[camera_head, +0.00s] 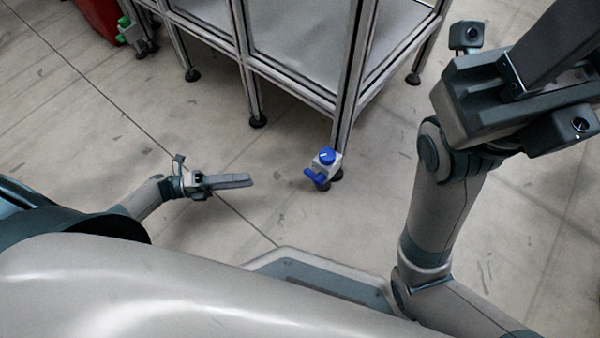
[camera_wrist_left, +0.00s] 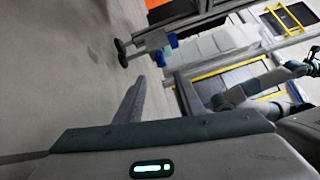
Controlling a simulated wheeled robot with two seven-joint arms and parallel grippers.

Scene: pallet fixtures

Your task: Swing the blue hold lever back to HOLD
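The blue hold lever (camera_head: 317,177) sticks out from a small pale box (camera_head: 326,164) with a round blue knob (camera_head: 327,154) on top. The box sits low at the corner leg of a metal frame. My left gripper (camera_head: 250,180) is to the left of the lever, clear of it, with its fingers pointing toward it. In the left wrist view its two fingers (camera_wrist_left: 160,80) stand apart with nothing between them. The box and its blue parts (camera_wrist_left: 171,41) show beyond the fingertips there. My right gripper (camera_head: 555,45) is raised at the upper right; its fingertips are not clear.
The metal frame (camera_head: 290,97) stands on black feet behind the lever. A similar fixture with green parts (camera_head: 123,30) and a red container (camera_head: 100,14) are at the upper left. The floor (camera_head: 235,225) between my left gripper and the lever is clear.

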